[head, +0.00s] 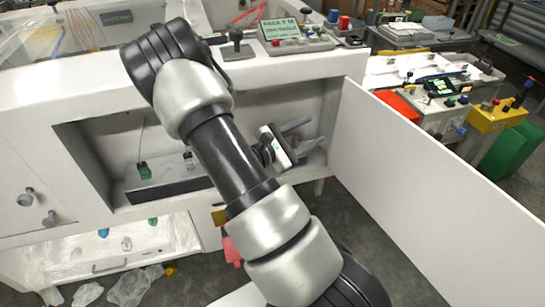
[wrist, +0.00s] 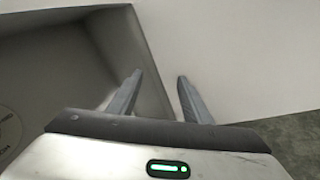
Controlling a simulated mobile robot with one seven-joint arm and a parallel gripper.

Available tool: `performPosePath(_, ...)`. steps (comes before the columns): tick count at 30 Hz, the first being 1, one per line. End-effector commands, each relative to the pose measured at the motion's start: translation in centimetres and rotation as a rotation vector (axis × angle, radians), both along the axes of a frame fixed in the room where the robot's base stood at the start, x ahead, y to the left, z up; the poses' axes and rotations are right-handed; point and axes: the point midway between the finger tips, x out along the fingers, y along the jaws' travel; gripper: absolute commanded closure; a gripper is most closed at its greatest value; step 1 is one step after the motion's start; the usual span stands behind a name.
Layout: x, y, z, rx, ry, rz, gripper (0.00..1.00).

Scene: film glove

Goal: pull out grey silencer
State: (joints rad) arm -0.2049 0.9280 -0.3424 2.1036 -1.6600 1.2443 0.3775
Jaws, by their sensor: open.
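My gripper (head: 312,133) is open and empty, in front of the right end of the cabinet opening and near the open white door. In the wrist view its two fingers (wrist: 160,77) stand apart with nothing between them, near a pale edge. I cannot make out a grey silencer for certain. Two grey knob-like fittings (head: 38,208) stick out of the cabinet front at far left, well away from my gripper. A small grey-topped piece (head: 188,160) is in the opening beside a green one (head: 144,170). My arm hides part of the opening.
The white cabinet (head: 70,170) has a recessed opening. Its open door (head: 420,185) stands out to the right, close to my gripper. A control box with a green screen (head: 290,32) is on top. Crumpled plastic (head: 135,284) lies on the floor at lower left.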

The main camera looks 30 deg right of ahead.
Motion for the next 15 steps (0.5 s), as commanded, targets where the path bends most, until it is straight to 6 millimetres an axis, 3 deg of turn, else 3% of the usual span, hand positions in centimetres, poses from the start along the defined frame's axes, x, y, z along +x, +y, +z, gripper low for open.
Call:
performPosePath(1,1.3,-0.1,-3.5,-0.058,0.080,0.086,0.55)
performPosePath(7,5.6,1.0,-13.0,-0.203,0.304,0.417,0.55)
performPosePath(12,6.7,2.1,-18.2,-0.241,0.407,0.581,0.55)
performPosePath(15,6.9,2.3,-19.2,-0.247,0.428,0.617,0.55)
